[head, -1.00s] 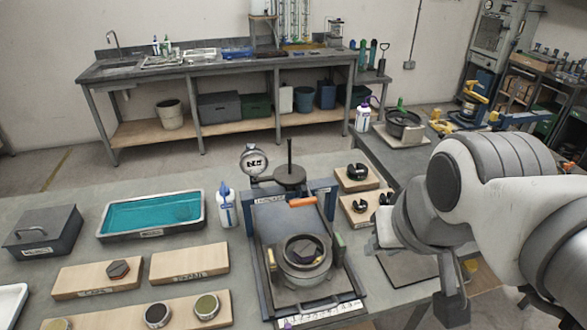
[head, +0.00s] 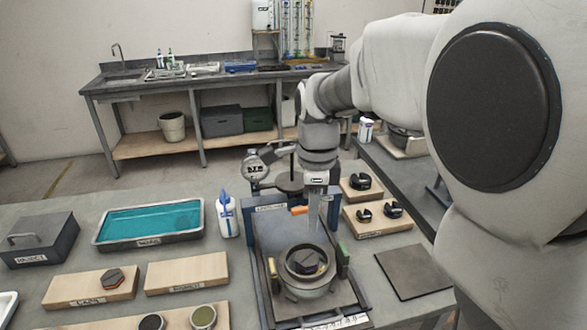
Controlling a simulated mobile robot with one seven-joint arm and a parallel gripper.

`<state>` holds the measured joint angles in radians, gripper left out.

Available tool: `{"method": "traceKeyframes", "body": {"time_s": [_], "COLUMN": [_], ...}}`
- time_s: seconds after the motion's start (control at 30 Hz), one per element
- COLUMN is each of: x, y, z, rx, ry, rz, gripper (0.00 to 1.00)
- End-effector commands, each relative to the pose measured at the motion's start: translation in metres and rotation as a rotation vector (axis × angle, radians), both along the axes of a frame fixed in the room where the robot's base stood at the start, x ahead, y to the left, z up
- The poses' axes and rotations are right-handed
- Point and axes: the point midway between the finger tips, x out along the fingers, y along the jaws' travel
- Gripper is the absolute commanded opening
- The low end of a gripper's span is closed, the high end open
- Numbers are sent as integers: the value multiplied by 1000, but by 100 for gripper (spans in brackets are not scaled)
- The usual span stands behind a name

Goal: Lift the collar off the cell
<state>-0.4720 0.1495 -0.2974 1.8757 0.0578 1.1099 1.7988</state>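The cell (head: 304,287) is a round grey metal body standing on a dark framed stand on the bench, in the lower middle of the head view. The collar (head: 287,262) appears to be the grey ring around its top, with a dark hexagonal piece (head: 308,261) showing inside it. My gripper (head: 320,228) points down behind and slightly right of the ring in the picture. Its fingers look apart from the ring. The fingers overlap in this view, so I cannot tell whether they are open or shut, and nothing is visibly held.
A dial gauge (head: 255,168) and a weighted post stand behind the stand. A white bottle (head: 227,214) and a teal-filled tray (head: 150,222) are to the left. Wooden blocks with black parts (head: 377,218) and a bare dark mat (head: 412,272) are to the right.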

Motion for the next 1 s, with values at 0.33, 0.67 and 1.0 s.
{"method": "traceKeyframes", "body": {"time_s": [0.33, 0.67, 1.0], "x": [4, 4, 3], "y": [4, 4, 6], "z": [-45, -112, -141], "rx": [-12, -12, -11], "ry": [19, 17, 16], "rz": [-62, -60, -60], "gripper": [21, 21, 21]}}
